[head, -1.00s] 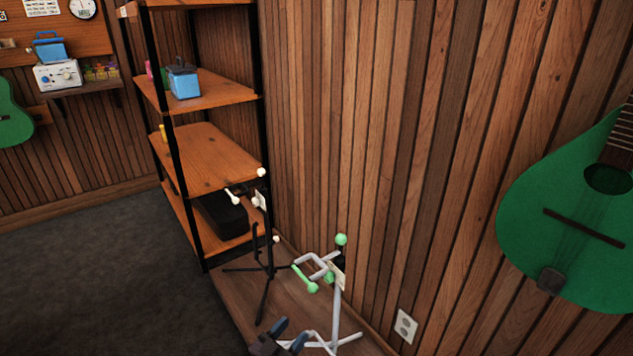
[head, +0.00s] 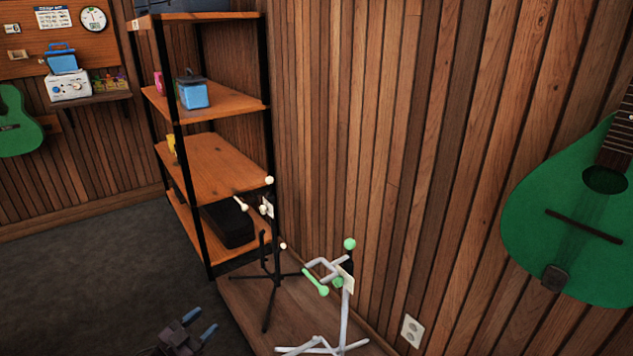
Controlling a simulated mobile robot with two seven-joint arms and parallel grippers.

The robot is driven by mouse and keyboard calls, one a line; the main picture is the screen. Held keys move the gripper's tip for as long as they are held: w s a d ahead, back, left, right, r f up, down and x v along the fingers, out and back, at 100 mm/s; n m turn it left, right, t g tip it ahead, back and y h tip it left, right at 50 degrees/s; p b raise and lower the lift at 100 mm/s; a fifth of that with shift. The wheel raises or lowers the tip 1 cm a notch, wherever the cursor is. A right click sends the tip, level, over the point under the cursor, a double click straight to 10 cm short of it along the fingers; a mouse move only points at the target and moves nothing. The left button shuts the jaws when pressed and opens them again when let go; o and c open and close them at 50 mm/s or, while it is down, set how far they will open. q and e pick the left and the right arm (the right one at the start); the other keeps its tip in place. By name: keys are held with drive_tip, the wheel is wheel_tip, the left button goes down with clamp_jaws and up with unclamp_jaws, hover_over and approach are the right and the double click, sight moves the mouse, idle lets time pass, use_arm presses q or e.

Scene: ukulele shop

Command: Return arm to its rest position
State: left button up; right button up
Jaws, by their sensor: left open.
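My left gripper (head: 201,325) shows at the bottom of the head view, left of the stands and over the dark floor. Its two blue-tipped fingers are apart and nothing is between them. It is clear of the stands and the shelf. The rest of the left arm is mostly below the picture. My right gripper is not in view.
A white stand with green tips (head: 344,310) and a black stand with white tips (head: 275,270) stand on a low wooden platform (head: 245,308). A wooden shelf unit (head: 215,170) stands behind. A green ukulele (head: 560,215) hangs at right. Dark floor (head: 90,280) is open at left.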

use_arm(q)
drive_tip(key=a+r+m, duration=0.1)
drive_tip(key=a+r, duration=0.2)
drive_tip(key=a, duration=0.5)
drive_tip(key=s+f+n+g+y, duration=0.2)
drive_tip(key=s+f+y, duration=0.15)
drive_tip(key=s, duration=1.25)
drive_tip(key=s+f+n+g+y, duration=0.2)
drive_tip(key=s+f+y, duration=0.15)
drive_tip(key=s, duration=1.25)
drive_tip(key=s+d+r+g+y, duration=0.1)
drive_tip(key=s+r, duration=0.3)
drive_tip(key=s, duration=0.3)
drive_tip(key=s+d+r+g+y, duration=0.1)
drive_tip(key=s+d+r+g, duration=0.1)
drive_tip(key=s+r, duration=0.35)
drive_tip(key=shift+d+f+n+t+y, duration=0.6)
drive_tip(key=shift+d+f+n+y, duration=0.3)
drive_tip(key=shift+d+n, duration=2.15)
wheel_tip(320, 180, up, 10)
drive_tip(key=t+p, duration=0.1)
drive_tip(key=p, duration=1.1)
drive_tip(key=shift+s+f, duration=0.2)
drive_tip(key=shift+f, duration=0.05)
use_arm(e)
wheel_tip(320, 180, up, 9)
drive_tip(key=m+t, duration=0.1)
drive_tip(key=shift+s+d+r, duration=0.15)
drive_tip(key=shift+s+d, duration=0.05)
